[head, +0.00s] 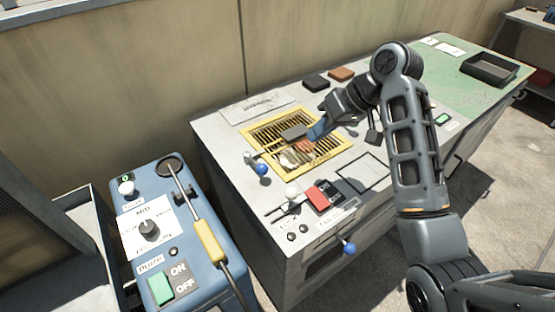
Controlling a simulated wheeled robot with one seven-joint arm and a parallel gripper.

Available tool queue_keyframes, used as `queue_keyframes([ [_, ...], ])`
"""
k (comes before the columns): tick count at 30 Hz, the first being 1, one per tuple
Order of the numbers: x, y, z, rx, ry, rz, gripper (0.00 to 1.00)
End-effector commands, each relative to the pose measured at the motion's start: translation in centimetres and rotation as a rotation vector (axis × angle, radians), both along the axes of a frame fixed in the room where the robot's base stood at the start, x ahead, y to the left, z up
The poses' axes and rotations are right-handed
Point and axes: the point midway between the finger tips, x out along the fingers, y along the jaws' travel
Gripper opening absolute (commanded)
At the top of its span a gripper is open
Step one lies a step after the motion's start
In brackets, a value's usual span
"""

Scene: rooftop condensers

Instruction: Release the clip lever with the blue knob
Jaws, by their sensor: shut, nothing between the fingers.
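A lever with a blue knob (262,169) stands at the left edge of the yellow-framed grille (333,159) on the grey bench top. A second blue knob (348,247) sticks out at the bench's front face. My gripper (304,138) is over the grille, to the right of and beyond the first blue knob, apart from it. It is shut and empty. Its fingertips are small and hard to make out against brown and pale pieces on the grille. The lever's clip end is too small to tell whether it is latched.
A white-knobbed lever (292,192) and a red and black switch (323,197) sit near the front. A blue control box (165,235) with a yellow-handled tool (209,242) stands at left. A black tray (490,69) is at the far right. Dark and brown blocks (341,73) lie behind.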

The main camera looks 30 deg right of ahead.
Motion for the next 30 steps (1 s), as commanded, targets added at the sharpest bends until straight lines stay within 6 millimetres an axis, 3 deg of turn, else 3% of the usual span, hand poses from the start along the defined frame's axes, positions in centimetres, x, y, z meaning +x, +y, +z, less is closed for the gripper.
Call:
queue_keyframes([
  [8,0.4,0.5,-0.9,0.001,0.001,0.001,0.0],
  [23,3.9,4.1,-8.6,0.0,0.002,0.001,0.0],
  [30,4.3,7.1,-8.9,0.0,-0.001,0.0,0.0],
])
